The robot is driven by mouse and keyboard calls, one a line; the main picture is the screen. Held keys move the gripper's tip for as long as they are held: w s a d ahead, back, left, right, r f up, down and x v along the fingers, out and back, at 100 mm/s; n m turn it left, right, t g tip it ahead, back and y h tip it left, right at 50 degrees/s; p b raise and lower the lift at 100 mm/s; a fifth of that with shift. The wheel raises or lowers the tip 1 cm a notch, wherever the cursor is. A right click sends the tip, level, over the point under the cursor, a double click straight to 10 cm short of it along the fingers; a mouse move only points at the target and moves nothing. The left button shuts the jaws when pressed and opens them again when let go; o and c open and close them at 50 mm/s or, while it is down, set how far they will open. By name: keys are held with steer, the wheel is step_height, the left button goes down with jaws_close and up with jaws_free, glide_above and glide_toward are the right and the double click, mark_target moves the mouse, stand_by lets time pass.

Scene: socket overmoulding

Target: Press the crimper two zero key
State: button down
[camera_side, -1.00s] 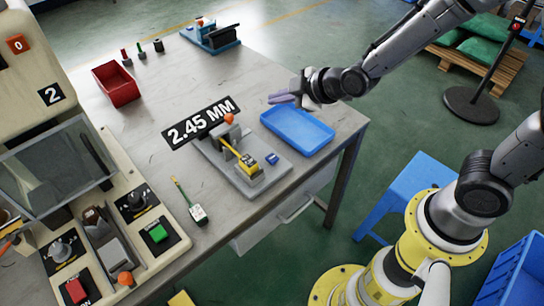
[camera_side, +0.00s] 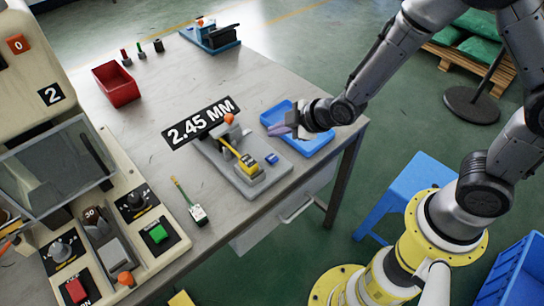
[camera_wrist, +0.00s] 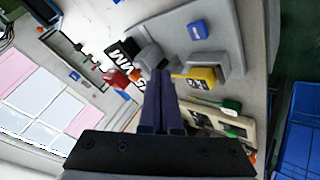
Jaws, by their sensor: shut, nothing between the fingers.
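The crimper (camera_side: 240,170) is a grey fixture on the table, with an orange knob (camera_side: 229,119) on its upright part. A yellow block (camera_side: 249,166) sits on its front, and a small blue key (camera_side: 271,158) sits at its right edge; its marking is too small to read. In the wrist view the blue key (camera_wrist: 196,30) and the yellow block (camera_wrist: 203,76) lie ahead and right of the fingers. My gripper (camera_side: 279,130) is shut and empty, above the left side of the blue tray, apart from the key. Its purple fingers (camera_wrist: 162,74) show in the wrist view.
The blue tray (camera_side: 318,147) lies right of the crimper. A "2.45 MM" sign (camera_side: 201,124) is behind it. The moulding machine with red and green buttons (camera_side: 157,234) stands at left, and a small tool (camera_side: 190,203) lies between. A red bin (camera_side: 116,84) is at the back.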

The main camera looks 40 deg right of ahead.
mark_target(276, 159)
steer(key=shift+f, duration=3.4)
steer(key=shift+f, duration=0.95)
steer(key=shift+r, duration=0.1)
stand_by(0.3)
steer(key=shift+r, duration=0.9)
steer(key=shift+r, duration=2.5)
steer(key=shift+d, duration=0.1)
